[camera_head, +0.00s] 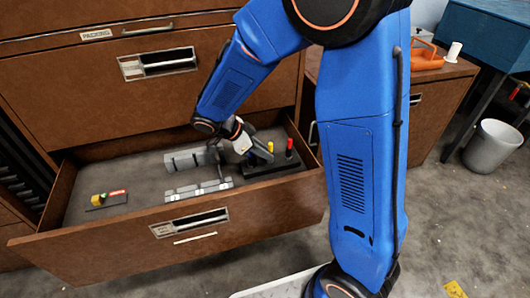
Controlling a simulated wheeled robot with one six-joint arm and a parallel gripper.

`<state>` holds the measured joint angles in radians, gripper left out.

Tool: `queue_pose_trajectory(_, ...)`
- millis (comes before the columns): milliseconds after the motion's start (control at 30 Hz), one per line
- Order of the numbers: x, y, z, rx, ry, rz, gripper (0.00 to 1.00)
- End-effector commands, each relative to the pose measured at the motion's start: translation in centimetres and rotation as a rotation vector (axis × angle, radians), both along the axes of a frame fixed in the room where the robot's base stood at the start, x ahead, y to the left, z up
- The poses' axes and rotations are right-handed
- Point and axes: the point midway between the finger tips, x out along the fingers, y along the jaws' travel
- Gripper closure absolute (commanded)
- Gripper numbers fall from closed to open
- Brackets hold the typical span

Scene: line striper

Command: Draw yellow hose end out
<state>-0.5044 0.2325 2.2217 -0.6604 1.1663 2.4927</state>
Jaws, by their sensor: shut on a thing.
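The yellow hose end (271,146) shows as a small upright yellow piece above a dark block (285,165) at the right of the open drawer. A red hose end (289,148) stands upright just to its right. My gripper (264,152) reaches into the drawer from the upper left and is shut at the yellow hose end. The fingers hide its lower part, and I cannot tell whether its foot is in the block.
The open drawer (265,216) also holds grey slotted racks (198,190) in the middle and a small black piece with yellow and red parts (107,199) at left. The drawer walls surround my gripper. A bin (494,147) stands far right.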

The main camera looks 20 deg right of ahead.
Motion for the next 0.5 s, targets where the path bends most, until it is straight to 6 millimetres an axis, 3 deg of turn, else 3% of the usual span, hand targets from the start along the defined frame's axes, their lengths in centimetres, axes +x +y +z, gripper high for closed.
queue_pose_trajectory(500,0.02,0.01,0.57,0.000,0.000,0.000,1.00)
